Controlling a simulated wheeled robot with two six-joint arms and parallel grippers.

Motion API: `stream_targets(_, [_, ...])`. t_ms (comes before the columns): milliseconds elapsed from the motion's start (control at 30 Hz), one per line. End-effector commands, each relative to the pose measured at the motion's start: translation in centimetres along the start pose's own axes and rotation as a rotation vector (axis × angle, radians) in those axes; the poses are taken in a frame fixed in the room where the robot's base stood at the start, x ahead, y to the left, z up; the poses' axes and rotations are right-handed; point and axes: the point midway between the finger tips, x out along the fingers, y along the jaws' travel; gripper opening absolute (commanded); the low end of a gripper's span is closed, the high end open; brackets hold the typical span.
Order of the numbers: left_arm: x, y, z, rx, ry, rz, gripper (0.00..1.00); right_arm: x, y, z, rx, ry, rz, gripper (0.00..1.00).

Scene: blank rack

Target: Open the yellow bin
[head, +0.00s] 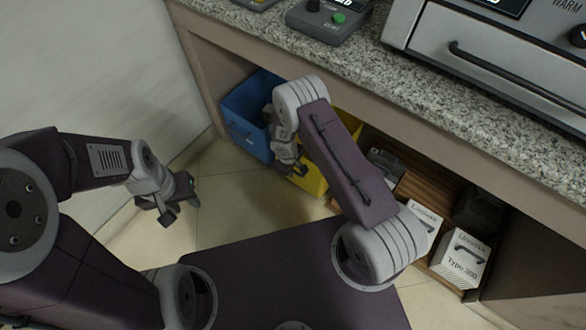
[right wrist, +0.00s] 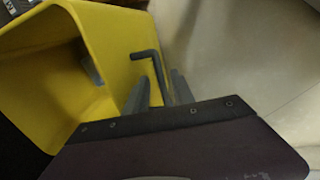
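The yellow bin (head: 311,178) sits under the counter, partly hidden behind my right arm in the head view. In the right wrist view the yellow bin (right wrist: 118,68) fills the left side, with its open top facing left. A dark bent bar handle (right wrist: 151,56) stands out from its front face. My right gripper (right wrist: 158,90) is open at this handle, and the bar's lower part shows between the two fingers. I cannot tell whether they touch it. In the head view my right gripper (head: 291,167) is in front of the bin. My left gripper (head: 180,210) is open and empty above the floor.
A blue bin (head: 248,128) stands left of the yellow one. White boxes (head: 462,258) and a wooden shelf board (head: 438,184) are to the right under the granite counter (head: 440,105). The tiled floor (head: 235,190) in front of the bins is clear.

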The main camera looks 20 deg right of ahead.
Motion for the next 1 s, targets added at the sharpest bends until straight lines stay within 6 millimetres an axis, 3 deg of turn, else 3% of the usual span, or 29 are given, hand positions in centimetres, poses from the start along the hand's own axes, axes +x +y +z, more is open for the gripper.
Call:
stream_targets(33, [-0.01,0.00,0.00,0.000,0.000,0.000,0.36,-0.02,0.00,0.00,0.000,0.000,0.000,0.13])
stream_targets(100, [-0.01,0.00,0.00,0.000,0.000,0.000,0.36,-0.02,0.00,0.00,0.000,0.000,0.000,0.00])
stream_targets(1000, [0.00,0.00,0.00,0.000,0.000,0.000,0.36,-0.03,-0.01,0.00,0.000,0.000,0.000,0.00])
